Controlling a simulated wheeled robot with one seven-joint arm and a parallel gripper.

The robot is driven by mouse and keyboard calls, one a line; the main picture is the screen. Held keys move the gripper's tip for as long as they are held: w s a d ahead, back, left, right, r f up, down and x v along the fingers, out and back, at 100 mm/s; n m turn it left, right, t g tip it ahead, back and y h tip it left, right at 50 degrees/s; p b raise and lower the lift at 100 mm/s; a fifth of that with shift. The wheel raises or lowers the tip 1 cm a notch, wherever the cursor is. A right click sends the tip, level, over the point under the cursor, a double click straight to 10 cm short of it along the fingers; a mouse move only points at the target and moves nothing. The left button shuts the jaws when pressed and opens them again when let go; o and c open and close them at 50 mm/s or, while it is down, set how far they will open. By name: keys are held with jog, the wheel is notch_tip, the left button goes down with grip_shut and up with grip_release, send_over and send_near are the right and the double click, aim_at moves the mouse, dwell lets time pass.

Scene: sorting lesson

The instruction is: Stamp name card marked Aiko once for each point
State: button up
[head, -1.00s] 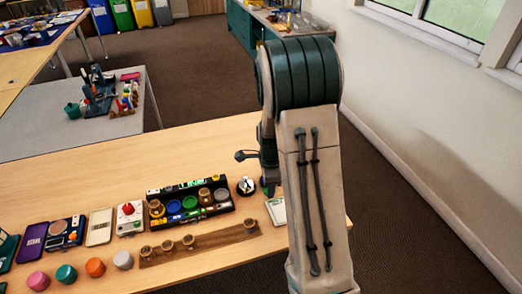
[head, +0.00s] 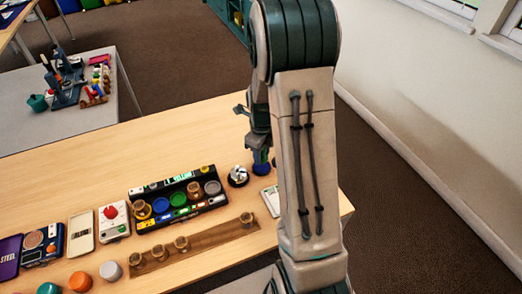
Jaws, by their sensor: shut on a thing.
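My gripper (head: 261,145) is partly hidden by my own arm, above the right part of the wooden table. It is shut on a small blue thing (head: 261,160), which looks like a stamp; I cannot tell whether it touches the table. A pale card or pad (head: 269,199) lies just nearer than the gripper, partly hidden by my arm. No name can be read on it. A black tray (head: 150,224) holds blue, green and grey round pads and brass-coloured pieces. A wooden strip (head: 211,239) bears several brass-coloured stamp-like pieces.
A round black-and-white object (head: 237,176) stands left of the gripper. A white box with a red knob (head: 113,219) and coloured round pieces, one orange (head: 80,281), are at left. The far part of the table (head: 150,145) is clear.

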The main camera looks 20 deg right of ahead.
jog(key=shift+f+b, duration=1.05)
jog(key=shift+f, duration=0.4)
jog(key=shift+f+b, duration=0.35)
jog(key=shift+f, duration=0.2)
dwell(1.2)
jog(key=shift+r+p, duration=2.9)
jog(key=shift+r, duration=0.65)
